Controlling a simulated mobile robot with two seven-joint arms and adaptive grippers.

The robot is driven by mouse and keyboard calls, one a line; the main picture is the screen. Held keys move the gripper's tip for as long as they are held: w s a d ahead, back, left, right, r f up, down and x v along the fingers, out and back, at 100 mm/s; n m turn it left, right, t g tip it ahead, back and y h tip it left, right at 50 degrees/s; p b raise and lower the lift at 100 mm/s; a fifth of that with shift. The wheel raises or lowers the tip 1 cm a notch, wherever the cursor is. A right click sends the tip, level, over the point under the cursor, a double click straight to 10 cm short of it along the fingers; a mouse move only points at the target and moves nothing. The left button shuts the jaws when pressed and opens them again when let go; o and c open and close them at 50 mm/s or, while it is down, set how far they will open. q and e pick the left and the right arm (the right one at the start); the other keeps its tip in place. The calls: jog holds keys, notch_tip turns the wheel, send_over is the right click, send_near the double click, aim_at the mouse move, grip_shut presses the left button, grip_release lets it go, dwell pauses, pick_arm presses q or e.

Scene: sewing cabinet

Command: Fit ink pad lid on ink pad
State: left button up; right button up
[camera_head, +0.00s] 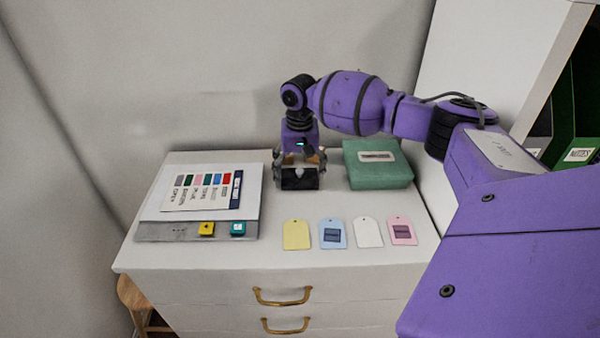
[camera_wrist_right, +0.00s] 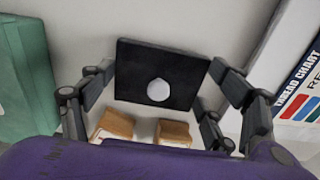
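A dark, flat, square piece with a white round knob, which looks like the ink pad lid (camera_head: 289,183), is between the fingers of my right gripper (camera_head: 299,171) over the cabinet top. In the right wrist view the lid (camera_wrist_right: 135,75) faces the camera, with fingers close along its left and right edges. I cannot tell whether the fingers press on it or stand just beside it. I cannot make out the ink pad apart from the lid; it may be hidden beneath. My left gripper is not in view.
Two tan blocks, left (camera_wrist_right: 115,125) and right (camera_wrist_right: 173,132), lie beside the lid. A green box (camera_head: 378,174) stands to the right. A thread chart (camera_head: 205,191) and a grey strip with yellow and teal blocks (camera_head: 180,231) lie left. Several paper tags (camera_head: 368,232) lie in front.

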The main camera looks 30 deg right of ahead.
jog(key=o, duration=0.4)
